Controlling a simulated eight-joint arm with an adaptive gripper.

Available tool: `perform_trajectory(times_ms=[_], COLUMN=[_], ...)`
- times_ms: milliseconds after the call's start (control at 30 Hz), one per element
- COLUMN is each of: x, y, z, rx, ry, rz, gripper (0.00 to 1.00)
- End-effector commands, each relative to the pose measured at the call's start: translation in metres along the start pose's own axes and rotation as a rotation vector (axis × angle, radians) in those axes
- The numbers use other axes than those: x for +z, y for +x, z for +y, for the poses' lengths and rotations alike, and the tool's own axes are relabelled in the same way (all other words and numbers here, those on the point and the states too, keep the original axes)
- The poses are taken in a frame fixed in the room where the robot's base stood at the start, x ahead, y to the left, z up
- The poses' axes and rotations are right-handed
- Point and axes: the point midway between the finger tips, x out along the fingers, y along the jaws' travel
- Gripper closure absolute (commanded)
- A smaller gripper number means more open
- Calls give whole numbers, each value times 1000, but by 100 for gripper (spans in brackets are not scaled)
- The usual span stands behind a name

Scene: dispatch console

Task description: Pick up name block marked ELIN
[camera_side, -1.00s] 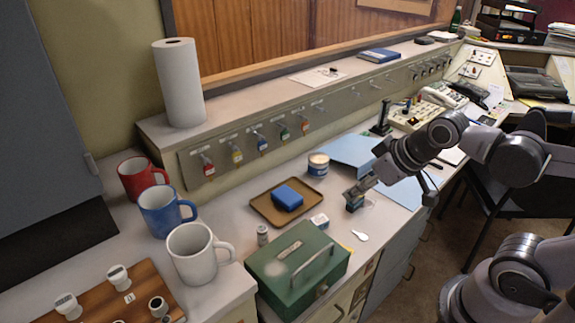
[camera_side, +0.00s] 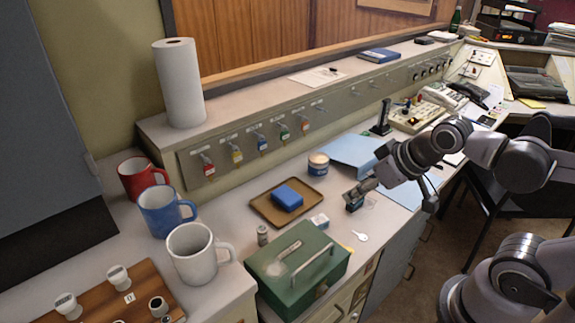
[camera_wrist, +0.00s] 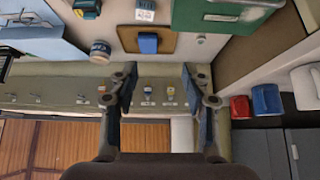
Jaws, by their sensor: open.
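A small white block (camera_side: 319,221) with markings lies on the counter between the tan tray and the green box. It also shows at the top edge of the wrist view (camera_wrist: 145,12). Its lettering is too small to read, so I cannot tell whether it says ELIN. Small white-topped pieces (camera_side: 118,276) stand on a wooden board at the lower left, their marks also unreadable. My gripper (camera_side: 355,203) is over the counter, right of the white block and apart from it. In the wrist view its fingers (camera_wrist: 158,75) are spread with nothing between them.
A tan tray (camera_side: 263,207) holds a blue sponge-like block (camera_side: 287,197). A green box (camera_side: 290,285) stands in front. A round tin (camera_side: 318,164), white mug (camera_side: 197,254), blue mug (camera_side: 160,211) and red mug (camera_side: 140,178) stand nearby. Tagged keys hang on the ledge face.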

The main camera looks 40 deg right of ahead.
Motion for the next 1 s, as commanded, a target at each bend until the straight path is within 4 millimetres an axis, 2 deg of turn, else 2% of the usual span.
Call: perform_trajectory(times_ms=[167, 200, 233, 267, 633, 767, 1000], x=[0, 0, 0, 0, -3, -13, -38], y=[0, 0, 0, 0, 1, 5, 29], z=[0, 0, 0, 0, 0, 3, 10], rx=[0, 0, 0, 0, 1, 8, 63], ry=[0, 0, 0, 0, 28, 151, 536], rz=[0, 0, 0, 0, -10, -53, -183], gripper=[52, 49, 40, 40, 40, 40, 40])
